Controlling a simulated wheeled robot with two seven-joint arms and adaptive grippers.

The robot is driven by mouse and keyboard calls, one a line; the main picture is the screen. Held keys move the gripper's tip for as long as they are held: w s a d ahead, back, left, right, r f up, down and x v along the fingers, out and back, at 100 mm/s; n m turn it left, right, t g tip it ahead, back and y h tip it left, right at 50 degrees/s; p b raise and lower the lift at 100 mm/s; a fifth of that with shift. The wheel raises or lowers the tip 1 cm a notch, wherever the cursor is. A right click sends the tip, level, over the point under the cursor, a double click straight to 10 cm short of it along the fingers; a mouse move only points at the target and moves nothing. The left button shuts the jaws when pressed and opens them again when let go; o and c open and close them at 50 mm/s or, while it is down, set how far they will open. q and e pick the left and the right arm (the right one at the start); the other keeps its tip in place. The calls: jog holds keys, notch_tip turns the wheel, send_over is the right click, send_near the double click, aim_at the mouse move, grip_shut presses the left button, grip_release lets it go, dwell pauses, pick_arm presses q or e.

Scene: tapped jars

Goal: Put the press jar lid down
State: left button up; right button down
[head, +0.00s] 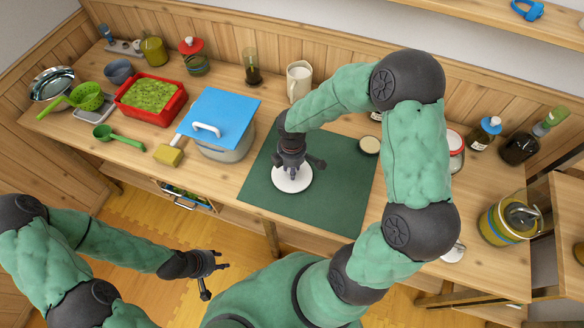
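The press jar lid is a white round disc (293,183) over the green mat (340,190), near its left part. My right gripper (291,171) points straight down at the middle of the disc, its fingers close together there and seemingly shut on its top. The fingers hide the part they hold. I cannot tell whether the disc touches the mat or hangs just above it. My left gripper (222,262) is empty, low at the lower left in front of the counter, with its fingers apart.
A pot with a blue board (220,115) stands left of the mat. A small cream-topped jar (368,145) is at the mat's right rear. A white mug (299,80) stands behind. A clamped jar (508,220) is far right. The mat's front right is clear.

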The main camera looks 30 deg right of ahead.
jog(key=c, duration=0.9)
grip_release()
jog(key=shift+f, duration=0.1)
jog(key=shift+r, duration=0.25)
notch_tip(320, 180, up, 12)
jog(key=p, duration=0.4)
jog(key=shift+f, duration=0.1)
